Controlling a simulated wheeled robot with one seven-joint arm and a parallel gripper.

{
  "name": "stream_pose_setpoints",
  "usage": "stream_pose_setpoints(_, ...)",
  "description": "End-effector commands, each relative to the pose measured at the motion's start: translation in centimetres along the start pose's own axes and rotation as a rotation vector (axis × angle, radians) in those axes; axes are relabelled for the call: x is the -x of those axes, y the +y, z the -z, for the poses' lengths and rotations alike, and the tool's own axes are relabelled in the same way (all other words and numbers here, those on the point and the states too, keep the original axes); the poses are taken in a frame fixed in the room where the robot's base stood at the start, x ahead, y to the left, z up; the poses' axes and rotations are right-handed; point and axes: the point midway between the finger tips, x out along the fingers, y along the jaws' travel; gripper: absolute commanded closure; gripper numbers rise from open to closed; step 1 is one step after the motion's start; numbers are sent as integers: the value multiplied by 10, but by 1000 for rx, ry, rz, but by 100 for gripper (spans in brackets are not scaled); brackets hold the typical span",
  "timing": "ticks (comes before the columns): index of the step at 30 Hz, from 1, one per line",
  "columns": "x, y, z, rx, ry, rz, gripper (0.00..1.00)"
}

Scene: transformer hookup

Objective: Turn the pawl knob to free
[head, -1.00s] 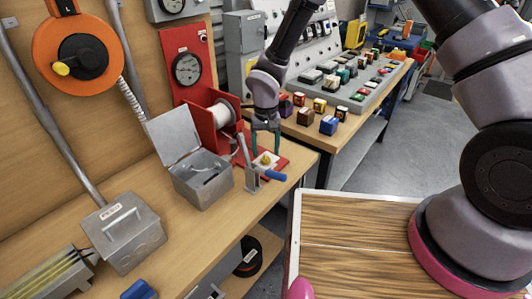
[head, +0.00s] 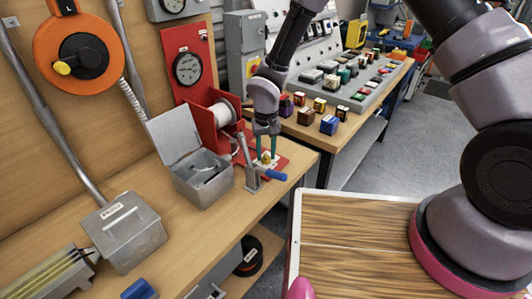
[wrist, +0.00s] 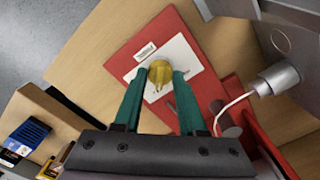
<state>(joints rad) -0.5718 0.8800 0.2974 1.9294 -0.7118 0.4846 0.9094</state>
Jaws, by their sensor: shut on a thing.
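The pawl knob (wrist: 160,73) is a small yellow knob on a white plate (wrist: 187,57) fixed to a red base (wrist: 140,35). In the head view the knob (head: 266,157) shows only as a small yellow spot below my fingers. My gripper (wrist: 158,80) has green fingers, one on each side of the knob, and is shut on it. In the head view my gripper (head: 266,152) points down at the red base. Marks on the plate are too small to read.
A clamp with a blue handle (head: 275,175) stands just in front of the knob. An open grey box (head: 203,190) is to its left, and a red winch with a white spool (head: 223,110) is behind. Several small coloured blocks (head: 329,125) sit on the bench at right.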

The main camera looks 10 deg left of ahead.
Motion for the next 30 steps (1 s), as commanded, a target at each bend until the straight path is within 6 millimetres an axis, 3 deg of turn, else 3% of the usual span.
stream_pose_setpoints(8, 0, 0, 0, 149, 0, 0, 100)
stream_pose_setpoints(30, 1, 0, 0, 842, 1, 1, 100)
